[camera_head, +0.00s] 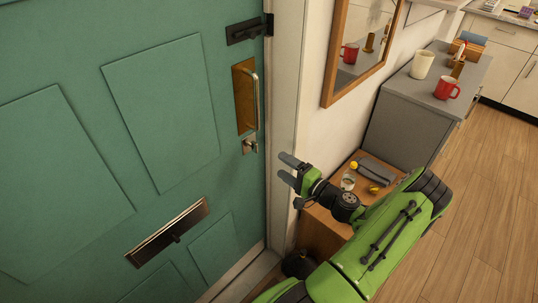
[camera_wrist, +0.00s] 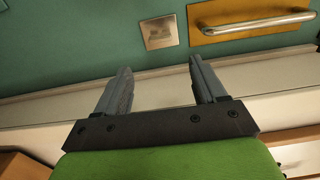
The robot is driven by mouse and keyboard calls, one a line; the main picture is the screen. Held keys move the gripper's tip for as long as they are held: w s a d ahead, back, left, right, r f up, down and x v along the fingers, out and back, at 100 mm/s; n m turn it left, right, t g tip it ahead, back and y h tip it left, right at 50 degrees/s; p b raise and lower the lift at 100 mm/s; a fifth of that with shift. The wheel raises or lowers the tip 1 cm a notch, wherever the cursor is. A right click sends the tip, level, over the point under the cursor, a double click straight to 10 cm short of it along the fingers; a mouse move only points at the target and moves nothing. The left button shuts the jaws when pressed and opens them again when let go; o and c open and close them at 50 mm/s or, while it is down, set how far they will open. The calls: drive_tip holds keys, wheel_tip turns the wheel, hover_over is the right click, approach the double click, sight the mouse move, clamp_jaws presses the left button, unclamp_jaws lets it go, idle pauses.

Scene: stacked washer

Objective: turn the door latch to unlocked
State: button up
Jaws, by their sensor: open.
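The green door (camera_head: 150,110) fills the left of the head view and looks closed. A small square metal latch plate with a turn piece (camera_head: 250,144) sits on it, just below the brass pull handle (camera_head: 245,96). The latch plate also shows in the wrist view (camera_wrist: 159,32), above and between my fingers, with the handle (camera_wrist: 256,24) to its right. My gripper (camera_head: 286,169) is open and empty, right of and slightly below the latch, apart from it. In the wrist view my gripper (camera_wrist: 160,80) points toward the door edge. The turn piece's exact angle is unclear.
A dark slide bolt (camera_head: 246,30) is above the handle, and a mail slot (camera_head: 167,232) is low on the door. The door frame (camera_head: 284,80) is beside my gripper. A low wooden cabinet (camera_head: 322,222) with small items and a wood-framed mirror (camera_head: 332,84) stand right.

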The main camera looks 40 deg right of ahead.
drive_tip(key=s, duration=0.4)
drive_tip(key=shift+s, duration=0.1)
idle(0.3)
drive_tip(key=w+a+r+n+g+y+p, duration=0.1)
drive_tip(key=w+a+r+n+g+y, duration=0.2)
drive_tip(key=a, duration=0.4)
drive_tip(key=w+a+r+n+g+y+p, duration=0.1)
drive_tip(key=a+r+n+g, duration=0.1)
drive_tip(key=a+n+g, duration=0.4)
drive_tip(key=w+a+r+n+g+y+p, duration=0.1)
drive_tip(key=a+r+n+g, duration=0.25)
drive_tip(key=a, duration=0.45)
drive_tip(key=s+a+r+n+h+p, duration=0.1)
drive_tip(key=s+a+r+n+h, duration=0.1)
drive_tip(key=s+a+r, duration=0.3)
drive_tip(key=s+a+r+n+h+p, duration=0.1)
drive_tip(key=s+a+r+n+h, duration=0.2)
drive_tip(key=s+r, duration=0.7)
drive_tip(key=shift+a+h, duration=0.3)
drive_tip(key=shift+a, duration=0.7)
drive_tip(key=shift+s, duration=0.1)
